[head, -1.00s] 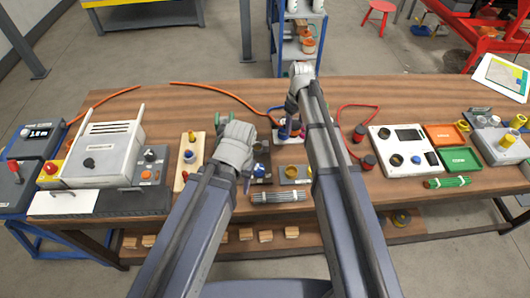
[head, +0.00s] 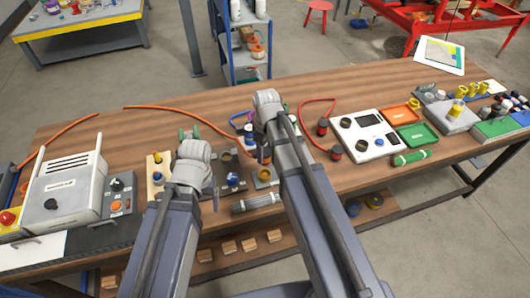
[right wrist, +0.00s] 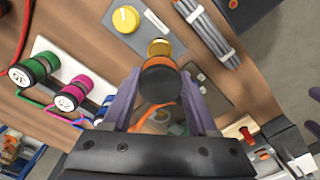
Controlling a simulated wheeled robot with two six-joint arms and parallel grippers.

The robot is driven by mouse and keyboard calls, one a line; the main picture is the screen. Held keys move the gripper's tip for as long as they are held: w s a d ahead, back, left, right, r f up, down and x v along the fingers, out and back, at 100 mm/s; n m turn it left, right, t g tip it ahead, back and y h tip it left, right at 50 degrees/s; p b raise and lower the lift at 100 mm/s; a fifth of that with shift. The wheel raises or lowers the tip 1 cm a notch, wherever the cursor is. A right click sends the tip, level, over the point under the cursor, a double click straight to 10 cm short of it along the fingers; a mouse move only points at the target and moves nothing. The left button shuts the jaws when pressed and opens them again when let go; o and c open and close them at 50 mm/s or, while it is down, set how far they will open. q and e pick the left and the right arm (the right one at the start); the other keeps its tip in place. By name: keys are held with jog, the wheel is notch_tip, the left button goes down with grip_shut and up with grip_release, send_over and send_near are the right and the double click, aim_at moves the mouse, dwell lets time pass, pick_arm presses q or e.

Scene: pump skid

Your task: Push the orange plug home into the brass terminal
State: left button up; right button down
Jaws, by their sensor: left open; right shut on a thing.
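My right gripper (right wrist: 160,104) is shut on the orange plug (right wrist: 159,82), seen from its dark rear end with a little orange at its rim. The brass terminal (right wrist: 159,47) shows just beyond the plug in the right wrist view, roughly in line with it. The plug hides part of the terminal, and I cannot tell how deep it sits. In the head view the terminal (head: 264,175) is by my right fingertips, partly hidden by the arm.
An orange cable (head: 185,112) runs over the bench from the left. A grey cable bundle (head: 256,202) lies in front of the terminal's plate. Green (right wrist: 38,66) and magenta (right wrist: 75,93) round parts stand nearby. A white meter box (head: 366,135) and trays are to the right.

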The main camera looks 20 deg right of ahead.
jog(key=shift+f+b, duration=2.45)
jog(key=shift+f, duration=0.1)
jog(key=shift+f+b, duration=1.8)
jog(key=shift+c, duration=0.5)
grip_release()
jog(key=shift+r, duration=0.2)
notch_tip(320, 180, up, 8)
jog(key=p, duration=0.8)
jog(key=shift+f, duration=0.2)
jog(key=shift+f, duration=0.2)
